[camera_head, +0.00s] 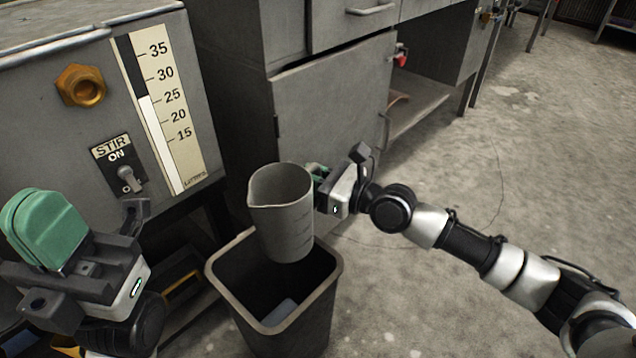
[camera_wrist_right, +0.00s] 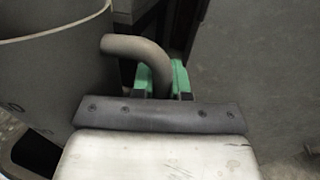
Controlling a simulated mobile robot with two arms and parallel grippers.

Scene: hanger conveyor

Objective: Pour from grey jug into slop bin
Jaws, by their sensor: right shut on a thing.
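The grey jug (camera_head: 285,222) is held over the slop bin, close to upright, with its spout toward the left. Graduation marks show on its side. My right gripper (camera_head: 318,174) is shut on the jug's handle at its right side. In the right wrist view the green fingers (camera_wrist_right: 163,80) close around the curved handle (camera_wrist_right: 136,50), with the jug wall (camera_wrist_right: 55,70) at left. The jug's contents are not visible. The dark slop bin (camera_head: 222,290) stands open below the jug. My left gripper (camera_head: 45,230) is at the lower left, away from the jug; its finger gap is not clear.
A grey tank with a level scale (camera_head: 160,100), brass fitting (camera_head: 80,86) and stir switch (camera_head: 130,180) stands at left. A grey cabinet (camera_head: 330,110) is behind the bin. A bluish-grey patch (camera_head: 280,312) shows inside the bin. The floor at right is clear.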

